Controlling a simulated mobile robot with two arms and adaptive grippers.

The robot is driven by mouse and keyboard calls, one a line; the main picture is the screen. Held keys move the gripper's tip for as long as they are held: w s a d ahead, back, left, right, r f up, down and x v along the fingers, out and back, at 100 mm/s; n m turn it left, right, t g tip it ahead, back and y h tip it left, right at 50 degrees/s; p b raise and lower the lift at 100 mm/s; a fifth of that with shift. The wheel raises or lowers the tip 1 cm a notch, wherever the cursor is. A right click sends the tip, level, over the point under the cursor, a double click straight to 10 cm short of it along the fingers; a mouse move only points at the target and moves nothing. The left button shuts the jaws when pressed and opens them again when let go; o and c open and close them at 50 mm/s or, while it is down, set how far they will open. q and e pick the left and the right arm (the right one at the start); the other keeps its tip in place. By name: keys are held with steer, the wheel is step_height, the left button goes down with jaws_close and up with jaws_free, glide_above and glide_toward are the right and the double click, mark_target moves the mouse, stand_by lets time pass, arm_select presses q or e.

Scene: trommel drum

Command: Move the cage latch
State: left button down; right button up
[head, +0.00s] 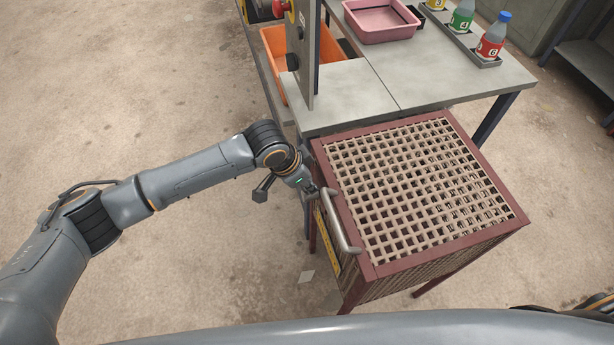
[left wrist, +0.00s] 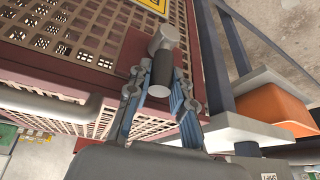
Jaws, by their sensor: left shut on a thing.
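The cage (head: 400,265) has a dark red frame and beige lattice panels. It stands on legs in front of the grey table. My left gripper (head: 310,188) is at its left side, near the far left corner. In the left wrist view, my left gripper (left wrist: 160,92) is shut on the cage latch (left wrist: 162,66), a stub with a grey head and a black sleeve, between its two fingers. The latch sits against the red frame. In the head view the latch is hidden or too small to make out. My right gripper is not in view.
A grey bar handle (head: 343,225) is on the cage's near left edge, close to my gripper. Behind are the grey table (head: 425,75), a pink tray (head: 385,35), numbered bottles (head: 491,38), an upright panel (head: 303,50) and an orange bin (head: 275,42).

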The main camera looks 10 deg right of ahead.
mark_target(313, 199)
arm_select(q)
steer(key=shift+s+r+t+p, duration=0.1)
steer(key=shift+s+t+p, duration=0.5)
steer(key=shift+p, duration=0.15)
steer(key=shift+s+d+f+m+t+y+p, duration=0.1)
steer(key=shift+s+f+m+t+y+p, duration=0.15)
steer(key=shift+s+t, duration=0.4)
steer(key=shift+s+d+f+m+t+p, duration=0.2)
steer(key=shift+s+f+t, duration=0.1)
steer(key=shift+t, duration=0.65)
steer(key=shift+s+d+f+m+t+y+p, duration=0.1)
steer(key=shift+s+f+m+t+y+p, duration=0.15)
steer(key=shift+s+t, duration=0.4)
steer(key=shift+w+t, duration=0.15)
steer(key=shift+t, duration=0.1)
steer(key=c, duration=1.2)
jaws_free()
steer(key=shift+o, duration=0.2)
